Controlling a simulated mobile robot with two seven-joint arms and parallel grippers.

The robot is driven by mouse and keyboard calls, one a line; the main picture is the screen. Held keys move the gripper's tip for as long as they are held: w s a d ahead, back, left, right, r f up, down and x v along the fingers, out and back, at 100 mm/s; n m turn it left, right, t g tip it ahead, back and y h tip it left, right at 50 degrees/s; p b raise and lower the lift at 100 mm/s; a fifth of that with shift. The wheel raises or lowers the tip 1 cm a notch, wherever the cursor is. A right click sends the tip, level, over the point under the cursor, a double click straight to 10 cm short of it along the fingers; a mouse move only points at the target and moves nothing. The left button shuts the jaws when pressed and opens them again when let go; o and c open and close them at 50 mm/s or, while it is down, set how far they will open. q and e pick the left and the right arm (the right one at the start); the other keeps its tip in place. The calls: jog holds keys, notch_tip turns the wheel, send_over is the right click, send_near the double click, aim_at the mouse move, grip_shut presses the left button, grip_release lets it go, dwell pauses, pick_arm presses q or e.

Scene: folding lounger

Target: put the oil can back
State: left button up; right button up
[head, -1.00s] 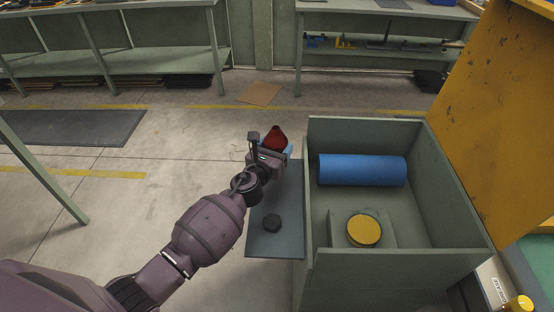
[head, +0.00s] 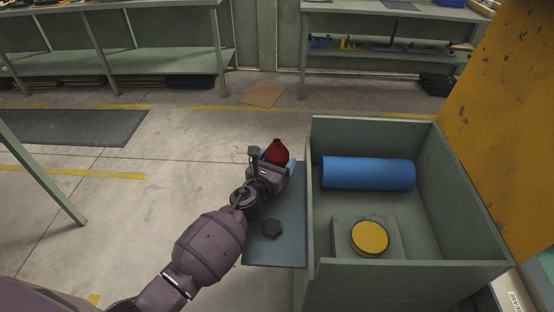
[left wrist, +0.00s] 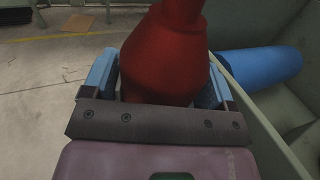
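The oil can, dark red with a narrowing top, shows in the head view (head: 277,153) above the far end of the grey side shelf (head: 290,225). It fills the middle of the left wrist view (left wrist: 165,60), upright or nearly so. My left gripper (head: 272,160) is shut on the oil can, with its blue-padded fingers on either side of the body. The can's base is hidden behind the gripper, so I cannot tell whether it touches the shelf. My right gripper is not in view.
Right of the shelf stands a green-grey open box (head: 410,270) with a blue roll (head: 368,173) and a yellow round lid (head: 369,238) inside. A yellow raised panel (head: 510,120) bounds its right.

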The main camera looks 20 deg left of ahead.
pick_arm(q)
jog(key=shift+o, duration=1)
jog(key=shift+r, duration=0.2)
